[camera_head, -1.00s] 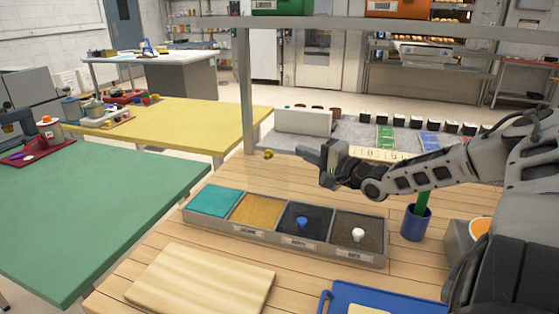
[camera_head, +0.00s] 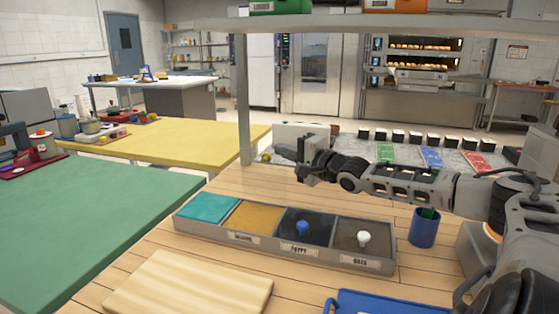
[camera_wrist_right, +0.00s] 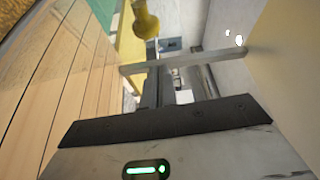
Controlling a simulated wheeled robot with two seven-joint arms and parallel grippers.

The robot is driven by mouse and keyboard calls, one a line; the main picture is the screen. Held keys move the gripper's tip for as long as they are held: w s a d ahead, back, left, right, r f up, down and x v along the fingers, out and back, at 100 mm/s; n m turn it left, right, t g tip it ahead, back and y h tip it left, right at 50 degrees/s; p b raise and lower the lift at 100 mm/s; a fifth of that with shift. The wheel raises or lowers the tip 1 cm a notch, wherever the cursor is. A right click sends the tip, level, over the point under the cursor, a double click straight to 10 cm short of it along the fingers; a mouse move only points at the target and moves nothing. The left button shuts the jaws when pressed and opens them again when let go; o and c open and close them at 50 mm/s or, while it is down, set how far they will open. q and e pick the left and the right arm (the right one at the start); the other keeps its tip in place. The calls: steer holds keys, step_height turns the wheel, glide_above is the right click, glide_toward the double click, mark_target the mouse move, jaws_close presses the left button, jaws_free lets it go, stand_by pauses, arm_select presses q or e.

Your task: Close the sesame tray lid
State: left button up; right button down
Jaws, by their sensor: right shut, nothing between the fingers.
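The seed tray (camera_head: 330,262) is a long grey box on the wooden counter. Its sesame compartment (camera_head: 253,217) is uncovered and shows golden seeds. A faint, see-through sesame lid (camera_head: 277,182) appears to stand raised behind it, with a yellow knob (camera_head: 265,157) near its top. The knob also shows at the top of the right wrist view (camera_wrist_right: 145,20). My right gripper (camera_head: 284,154) is shut and empty, just right of the knob, above and behind the tray. I see no clear contact with the lid. My left gripper is out of view.
The poppy lid with a blue knob (camera_head: 303,228) and the neighbouring lid with a white knob (camera_head: 363,239) lie flat. A teal section (camera_head: 209,207) is at the tray's left. A wooden board (camera_head: 188,284), blue tray (camera_head: 385,303) and blue cup (camera_head: 424,228) stand nearby.

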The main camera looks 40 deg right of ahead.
mark_target(280, 157)
steer(key=a+p, duration=0.1)
steer(key=p, duration=0.1)
steer(key=s+a+p, duration=0.1)
steer(key=a, duration=0.1)
steer(key=shift+s+r+p, duration=0.1)
steer(key=shift+s+p, duration=0.05)
steer(key=shift+p, duration=0.25)
steer(key=shift+s+a, duration=0.15)
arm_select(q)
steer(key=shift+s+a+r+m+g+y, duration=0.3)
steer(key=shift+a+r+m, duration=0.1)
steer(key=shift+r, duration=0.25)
arm_select(e)
steer(key=shift+f, duration=0.2)
